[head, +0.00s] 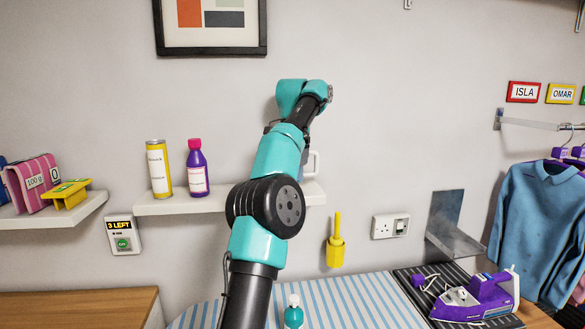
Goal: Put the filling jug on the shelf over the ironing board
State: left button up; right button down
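A pale shelf (172,205) is fixed to the wall above the striped ironing board (368,302). A white, handle-like piece (313,163) shows at the shelf's right end, just right of my arm. It looks like part of the filling jug, but most of it is hidden behind the arm. I cannot tell whether it rests on the shelf or is held. One arm, seemingly my left, reaches up across the shelf, its wrist bent in front of the wall. Its fingers are hidden behind its own links. My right gripper is out of view.
A yellow can (158,170) and a purple bottle (197,169) stand on the shelf left of my arm. A purple iron (478,297) sits on a dark ribbed rest at right. A yellow holder (336,246) hangs on the wall. A teal bottle (293,314) is near the bottom edge.

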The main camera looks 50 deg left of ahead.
pick_arm(q)
jog(key=shift+f, duration=0.1)
jog(key=shift+f, duration=1.65)
jog(key=shift+f, duration=0.1)
jog(key=o, duration=1.1)
jog(key=shift+c, duration=0.2)
